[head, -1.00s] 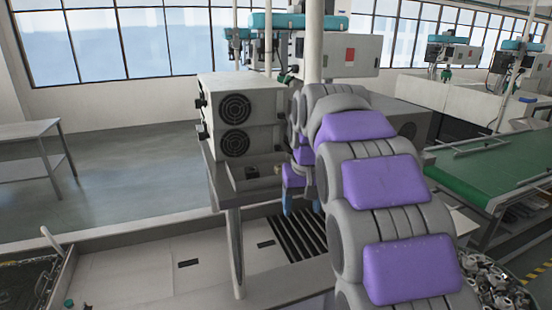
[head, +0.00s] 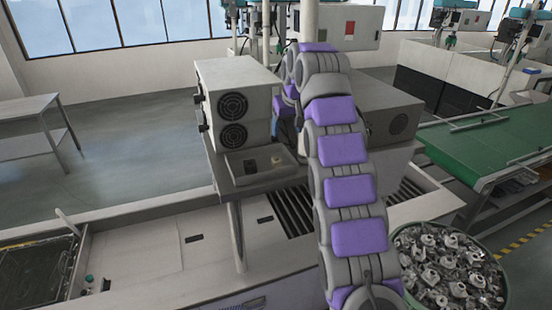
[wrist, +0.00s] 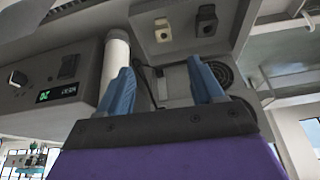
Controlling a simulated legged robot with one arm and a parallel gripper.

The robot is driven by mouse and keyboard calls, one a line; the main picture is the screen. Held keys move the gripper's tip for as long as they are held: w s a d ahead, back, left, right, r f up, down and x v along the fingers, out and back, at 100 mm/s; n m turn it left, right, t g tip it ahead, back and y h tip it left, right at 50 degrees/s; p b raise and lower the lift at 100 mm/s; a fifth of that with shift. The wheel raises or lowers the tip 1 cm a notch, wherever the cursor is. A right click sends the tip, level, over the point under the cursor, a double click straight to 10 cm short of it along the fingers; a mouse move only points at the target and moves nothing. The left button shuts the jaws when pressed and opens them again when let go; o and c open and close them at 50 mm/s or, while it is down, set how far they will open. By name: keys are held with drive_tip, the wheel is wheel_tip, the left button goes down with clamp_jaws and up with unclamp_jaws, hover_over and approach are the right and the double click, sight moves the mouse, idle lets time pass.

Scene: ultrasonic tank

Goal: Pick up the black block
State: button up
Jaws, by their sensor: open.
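The black block (wrist: 207,20) shows in the wrist view on a pale grey surface, near the top edge and right of centre. A cream block (wrist: 162,30) sits to its left, apart from it. My gripper (wrist: 163,82) is open, with two blue fingers spread and nothing between them. Both blocks appear beyond the fingertips, and the black one lies above the right finger in the picture. In the head view, a small grey tray (head: 240,158) in front of the fan boxes carries a pale and a dark small item. My gripper is mostly hidden behind my arm there.
A box with two fans (head: 235,105) stands behind the tray, and another grey box (head: 385,112) stands right of my arm. A basket of metal parts (head: 450,270) is at lower right, beside a green conveyor (head: 495,145). A control panel with display (wrist: 57,92) is left in the wrist view.

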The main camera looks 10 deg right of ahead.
approach(277, 161)
drive_tip(key=p+x, duration=0.1)
drive_tip(key=x, duration=0.2)
drive_tip(key=shift+s+d+f, duration=0.1)
drive_tip(key=shift+s+f, duration=0.05)
drive_tip(key=shift+d+f, duration=0.25)
drive_tip(key=shift+d, duration=0.15)
drive_tip(key=shift+w+f, duration=0.2)
drive_tip(key=shift+f, duration=0.05)
drive_tip(key=f, duration=0.1)
drive_tip(key=w+a+f+p, duration=0.1)
drive_tip(key=w+a+f, duration=0.1)
drive_tip(key=f, duration=0.1)
drive_tip(key=shift+w+p, duration=0.1)
drive_tip(key=shift+p, duration=0.25)
drive_tip(key=shift+d, duration=0.45)
drive_tip(key=shift+c, duration=0.6)
drive_tip(key=shift+d, duration=0.3)
drive_tip(key=c, duration=0.6)
drive_tip(key=shift+a, duration=0.55)
clamp_jaws()
drive_tip(key=shift+d, duration=0.1)
drive_tip(key=shift+d, duration=0.15)
